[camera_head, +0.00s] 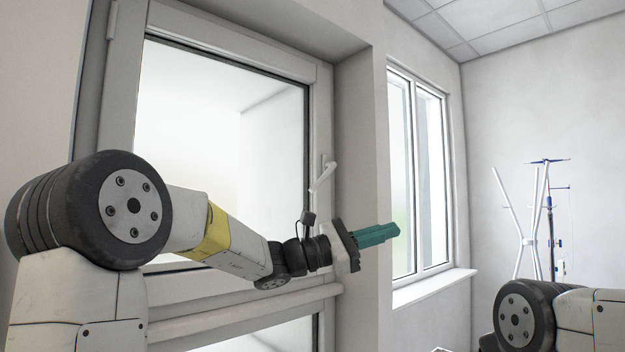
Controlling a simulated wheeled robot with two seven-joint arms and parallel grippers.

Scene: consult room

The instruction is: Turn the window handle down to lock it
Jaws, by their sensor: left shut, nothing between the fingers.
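The white window handle (323,178) is on the right side of the window frame (318,120), in the middle of the view. Its lever shows at a slant, with its lower end towards the left. My left gripper (397,231) is to the right of the handle and lower in the picture. Its teal fingers are shut together with nothing between them and point right, away from the handle. The gripper and the handle show apart. My right gripper is out of view; only part of my right arm shows at the lower right.
A second window (418,170) with a white sill (432,287) is in the wall on the right. A white stand (527,240) and a dark pole (551,235) are at the far right. The space between my two arms looks open.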

